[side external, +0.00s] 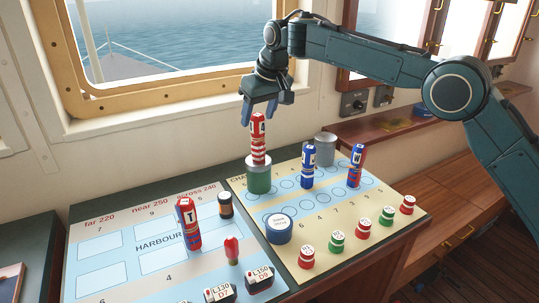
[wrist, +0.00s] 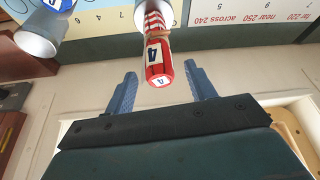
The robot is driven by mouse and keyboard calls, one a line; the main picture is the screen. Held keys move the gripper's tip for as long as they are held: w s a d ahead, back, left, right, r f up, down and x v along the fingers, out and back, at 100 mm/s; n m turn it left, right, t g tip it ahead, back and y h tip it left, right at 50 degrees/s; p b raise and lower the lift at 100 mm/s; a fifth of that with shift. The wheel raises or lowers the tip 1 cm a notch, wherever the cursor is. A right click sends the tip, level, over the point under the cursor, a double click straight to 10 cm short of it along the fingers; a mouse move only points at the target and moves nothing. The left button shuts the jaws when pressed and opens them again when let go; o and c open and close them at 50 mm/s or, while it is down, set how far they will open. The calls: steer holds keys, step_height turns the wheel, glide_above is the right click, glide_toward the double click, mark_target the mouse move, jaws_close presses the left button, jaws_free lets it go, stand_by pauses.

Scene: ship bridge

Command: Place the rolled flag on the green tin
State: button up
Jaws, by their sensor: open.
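A rolled flag (side external: 258,140) with red and white stripes and a letter on its top stands upright on the green tin (side external: 259,180). It also shows in the wrist view (wrist: 157,55), its top between my fingers. My gripper (side external: 259,110) is open just above the flag, fingers pointing down, one on each side of its top. In the wrist view my gripper (wrist: 161,74) has a gap between each finger and the flag. The green body of the tin is not clear in the wrist view.
Other rolled flags stand on the charts: a red one marked T (side external: 188,225), a blue one (side external: 308,166) and a blue-and-red one (side external: 355,166). A grey can (side external: 325,147) stands behind. A blue round tin (side external: 279,229) and several red and green counters (side external: 336,241) are in front.

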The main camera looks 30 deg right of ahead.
steer(key=v, duration=0.8)
steer(key=shift+r, duration=0.2)
steer(key=shift+s+d+r, duration=0.1)
steer(key=shift+s, duration=0.05)
steer(key=s+d+r+m, duration=0.1)
steer(key=s+d+r, duration=0.2)
steer(key=s+d, duration=0.55)
steer(key=s+d+r, duration=0.3)
steer(key=s+d, duration=0.2)
steer(key=s, duration=0.7)
steer(key=s+d+f, duration=0.1)
steer(key=s+f, duration=0.3)
steer(key=s, duration=0.3)
steer(key=s+d+f, duration=0.2)
steer(key=s+f, duration=0.2)
steer(key=s, duration=0.4)
steer(key=s+d+f+m+t, duration=0.1)
steer(key=s+f, duration=0.4)
steer(key=s, duration=0.3)
steer(key=shift+s+d+h, duration=0.15)
steer(key=shift+d+h, duration=0.2)
steer(key=shift+h, duration=0.05)
